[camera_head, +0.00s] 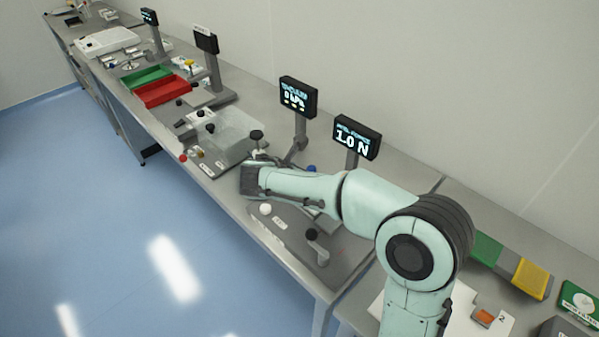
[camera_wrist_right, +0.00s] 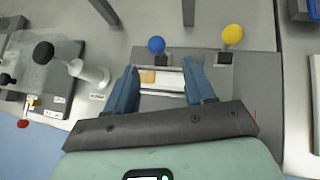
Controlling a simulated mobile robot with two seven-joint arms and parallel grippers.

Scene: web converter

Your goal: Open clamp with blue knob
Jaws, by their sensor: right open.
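The blue knob (camera_wrist_right: 156,45) is a round ball at the far edge of a grey plate (camera_wrist_right: 262,110) in the right wrist view. It lies beyond my right gripper (camera_wrist_right: 163,82), closer to its left finger, and is not touched. My right gripper is open, with its blue fingers apart over a pale strip with a tan piece (camera_wrist_right: 147,76); I cannot tell the height gap. In the head view the blue knob (camera_head: 311,168) shows just behind my right forearm, which hides most of its clamp. My left gripper is not in view.
A yellow knob (camera_wrist_right: 232,34) stands right of the blue one. A black knob (camera_wrist_right: 43,52) and a white post (camera_wrist_right: 92,73) stand left. A display reading 1.0 N (camera_head: 356,137) and another display (camera_head: 298,96) rise behind my arm. Red and green trays (camera_head: 162,92) lie farther along the bench.

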